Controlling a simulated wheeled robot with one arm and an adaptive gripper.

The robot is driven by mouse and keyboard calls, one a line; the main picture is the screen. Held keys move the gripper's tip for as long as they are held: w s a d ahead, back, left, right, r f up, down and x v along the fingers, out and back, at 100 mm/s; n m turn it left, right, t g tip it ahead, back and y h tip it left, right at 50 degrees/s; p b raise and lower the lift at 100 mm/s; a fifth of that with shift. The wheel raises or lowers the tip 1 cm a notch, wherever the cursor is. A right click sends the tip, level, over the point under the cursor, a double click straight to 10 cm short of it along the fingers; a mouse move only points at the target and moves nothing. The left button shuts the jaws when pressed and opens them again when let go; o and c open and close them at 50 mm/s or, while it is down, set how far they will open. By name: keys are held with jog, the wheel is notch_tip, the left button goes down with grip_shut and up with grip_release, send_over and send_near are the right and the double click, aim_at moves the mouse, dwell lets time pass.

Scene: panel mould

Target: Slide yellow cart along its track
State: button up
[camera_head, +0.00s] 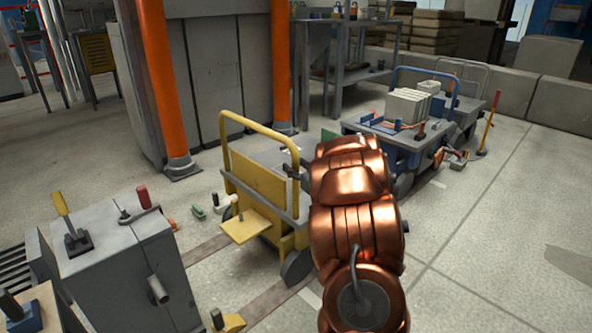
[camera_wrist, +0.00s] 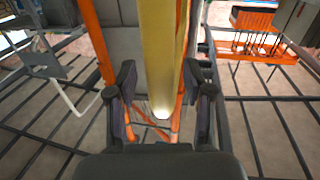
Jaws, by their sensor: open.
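The yellow cart (camera_head: 255,183) stands in the middle of the head view, with a tall yellow push handle, a grey top and dark wheels. Its track shows as dark strips (camera_head: 207,248) on the floor at its front left. My copper arm hides the cart's right side. In the wrist view my gripper (camera_wrist: 162,82) is open, with one dark finger on each side of a yellow bar (camera_wrist: 162,45), which looks like part of the cart's handle. I cannot tell whether either finger touches it. In the head view the fingers are not clearly visible.
A blue cart (camera_head: 395,140) with pale blocks stands behind my arm. A grey lever box (camera_head: 125,265) is at the lower left. An orange post (camera_head: 160,80) rises behind the yellow cart. Small parts lie near its wheels. Floor (camera_head: 500,240) at right is clear.

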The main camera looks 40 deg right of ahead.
jog(key=shift+w, duration=0.15)
jog(key=shift+c, duration=0.3)
grip_shut()
dwell(0.4)
